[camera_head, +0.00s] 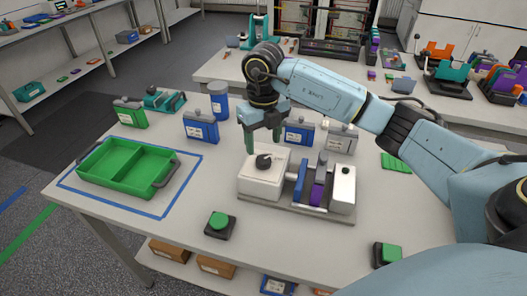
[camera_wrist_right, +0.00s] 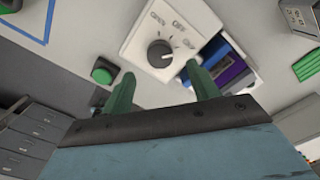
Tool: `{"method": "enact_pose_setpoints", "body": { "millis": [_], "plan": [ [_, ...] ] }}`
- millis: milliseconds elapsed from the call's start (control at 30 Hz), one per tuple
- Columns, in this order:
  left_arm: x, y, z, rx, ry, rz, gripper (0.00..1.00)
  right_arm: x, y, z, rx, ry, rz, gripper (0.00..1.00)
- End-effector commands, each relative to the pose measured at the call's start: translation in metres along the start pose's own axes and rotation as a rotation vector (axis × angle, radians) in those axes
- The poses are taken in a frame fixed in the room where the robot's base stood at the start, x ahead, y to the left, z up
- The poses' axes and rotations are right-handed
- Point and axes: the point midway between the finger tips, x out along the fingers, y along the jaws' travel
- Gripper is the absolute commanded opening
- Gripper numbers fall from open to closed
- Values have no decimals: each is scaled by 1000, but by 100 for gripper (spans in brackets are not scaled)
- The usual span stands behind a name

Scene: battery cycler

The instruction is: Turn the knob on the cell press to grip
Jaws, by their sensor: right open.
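The cell press (camera_head: 262,187) stands on the table, a white block with a dark knob (camera_head: 264,161) on top. In the right wrist view the knob (camera_wrist_right: 160,54) has a light pointer mark, and printed labels curve around its far side; I cannot read them surely. Blue and purple cells (camera_head: 317,192) sit in the press beside the white block. My right gripper (camera_head: 262,143) points down over the white block, its green fingers apart. In the right wrist view its fingertips (camera_wrist_right: 158,78) lie either side of the knob's near side, apparently not touching it. My left gripper is not in view.
A green two-part tray (camera_head: 128,149) lies inside a blue tape outline at the left. Green buttons (camera_head: 219,222) stand at the table's front. Blue containers (camera_head: 201,127) stand behind the press. The table between tray and press is clear.

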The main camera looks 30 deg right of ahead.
Motion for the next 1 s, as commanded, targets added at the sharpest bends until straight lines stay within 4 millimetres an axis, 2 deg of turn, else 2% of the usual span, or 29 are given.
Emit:
{"method": "enact_pose_setpoints", "body": {
  "millis": [33,200,400,567,1000],
  "plan": [
    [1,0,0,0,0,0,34,-13,0,1,1,-5,-1,60],
    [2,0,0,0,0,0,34,-49,-1,1,1,-5,0,60],
    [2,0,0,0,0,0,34,-74,0,0,2,-2,0,60],
    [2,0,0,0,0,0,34,-79,0,0,1,0,0,60],
    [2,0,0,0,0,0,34,-79,0,0,1,0,0,60]
  ]
}}
